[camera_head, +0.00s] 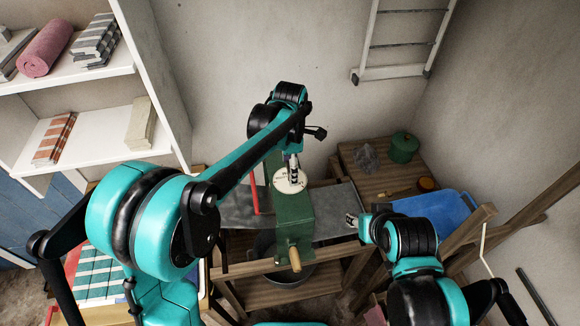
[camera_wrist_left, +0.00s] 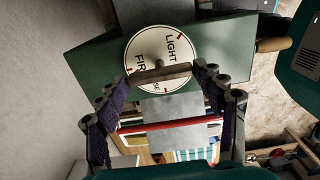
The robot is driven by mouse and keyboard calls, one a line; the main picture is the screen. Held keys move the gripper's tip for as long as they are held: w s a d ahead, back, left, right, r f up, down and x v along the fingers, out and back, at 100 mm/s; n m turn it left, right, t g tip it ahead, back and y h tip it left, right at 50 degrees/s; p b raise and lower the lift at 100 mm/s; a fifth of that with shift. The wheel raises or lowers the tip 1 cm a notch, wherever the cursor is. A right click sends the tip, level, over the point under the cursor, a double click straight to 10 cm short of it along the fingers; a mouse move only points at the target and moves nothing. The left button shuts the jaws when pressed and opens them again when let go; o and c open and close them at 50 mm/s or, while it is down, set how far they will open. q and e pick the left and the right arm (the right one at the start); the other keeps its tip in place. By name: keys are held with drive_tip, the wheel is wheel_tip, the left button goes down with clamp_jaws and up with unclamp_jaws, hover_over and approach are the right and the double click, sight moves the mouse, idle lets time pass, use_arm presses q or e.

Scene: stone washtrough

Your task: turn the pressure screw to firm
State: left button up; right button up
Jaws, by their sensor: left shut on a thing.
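The pressure screw has a round white dial (camera_head: 289,182) on top of a green wringer housing (camera_head: 293,218). In the left wrist view the dial (camera_wrist_left: 148,48) reads LIGHT and FIRM, with a word ending in SE partly covered, and has red marks near its rim. A narrow bar handle (camera_wrist_left: 160,75) lies across the dial. My left gripper (camera_head: 292,172) comes down over the dial. In its wrist view the two fingers (camera_wrist_left: 162,76) close on the bar's ends. My right gripper (camera_head: 352,219) is to the right of the housing, apart from it; its jaw opening is too small to tell.
A wooden crank handle (camera_head: 295,259) sticks out of the housing's front. A red upright bar (camera_head: 254,194) stands left of it. A grey sheet (camera_head: 335,205) passes beneath. A blue tub (camera_head: 435,212) and a green canister (camera_head: 403,147) are at right; shelves (camera_head: 75,130) are at left.

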use_arm(q)
drive_tip(key=o, duration=1.2)
drive_tip(key=shift+c, duration=0.2)
wheel_tip(320, 180, up, 12)
